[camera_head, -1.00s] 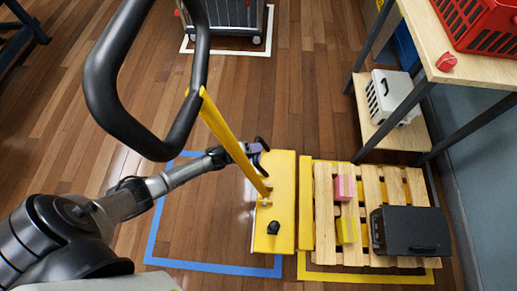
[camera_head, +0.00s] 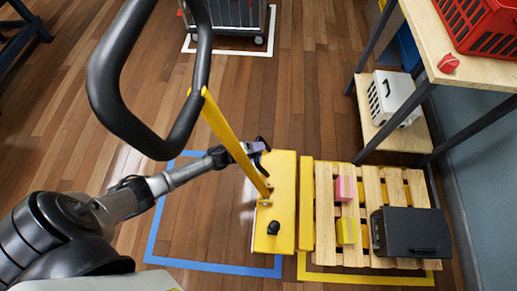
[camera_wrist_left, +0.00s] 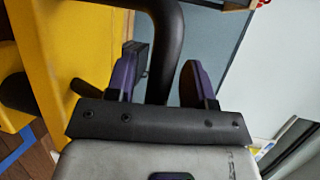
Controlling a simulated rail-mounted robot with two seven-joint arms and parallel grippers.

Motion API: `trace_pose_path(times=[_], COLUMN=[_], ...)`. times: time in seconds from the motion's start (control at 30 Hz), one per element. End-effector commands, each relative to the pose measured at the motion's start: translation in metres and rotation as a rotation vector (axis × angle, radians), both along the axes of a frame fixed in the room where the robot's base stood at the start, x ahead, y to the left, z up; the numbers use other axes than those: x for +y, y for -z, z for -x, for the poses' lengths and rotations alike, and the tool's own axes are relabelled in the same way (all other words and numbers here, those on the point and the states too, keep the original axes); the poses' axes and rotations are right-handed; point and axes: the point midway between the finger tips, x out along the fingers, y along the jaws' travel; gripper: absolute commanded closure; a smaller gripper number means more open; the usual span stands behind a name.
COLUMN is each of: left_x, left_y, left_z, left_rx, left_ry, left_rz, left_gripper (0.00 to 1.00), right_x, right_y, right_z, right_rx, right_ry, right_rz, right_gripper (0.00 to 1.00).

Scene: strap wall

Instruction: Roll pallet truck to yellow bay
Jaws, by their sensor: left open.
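The pallet truck has a yellow body (camera_head: 274,222), a slanting yellow pole and a black loop handle (camera_head: 109,112) that looms close at the upper left. The truck body stands at the right part of a blue floor outline, against the left side of a wooden pallet. The yellow bay (camera_head: 365,278) is a yellow floor outline around the pallet (camera_head: 352,258). My left gripper (camera_head: 262,146) is open beside the pole in the head view. In the left wrist view a black bar (camera_wrist_left: 166,40) runs between its purple fingers; contact cannot be told. My right gripper is out of view.
On the pallet are a black case (camera_head: 410,233), a pink block (camera_head: 345,188) and a yellow block (camera_head: 347,231). A shelf (camera_head: 468,66) with a red crate (camera_head: 487,28) stands at the right by the wall. A wheeled cart (camera_head: 228,25) stands at the top. Middle floor is clear.

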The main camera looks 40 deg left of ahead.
Motion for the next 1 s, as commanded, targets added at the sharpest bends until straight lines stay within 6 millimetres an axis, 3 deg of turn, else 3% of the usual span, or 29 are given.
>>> trace_pose_path(times=[0.17, 0.6, 1.0], left_x=[0.01, 0.052, 0.068], left_y=[-0.006, -0.022, -0.027], left_z=[0.017, 0.088, 0.114], left_rx=[0.003, 0.002, -0.001], left_ry=[-0.002, 0.0, 0.0], left_rz=[0.0, 0.0, 0.0], left_gripper=[0.52, 0.52, 0.52], right_x=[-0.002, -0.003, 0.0], right_y=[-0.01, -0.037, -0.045], right_z=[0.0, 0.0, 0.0], right_rx=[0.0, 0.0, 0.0], right_ry=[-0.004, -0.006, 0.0], right_rz=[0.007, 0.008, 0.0], right_gripper=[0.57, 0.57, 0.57])
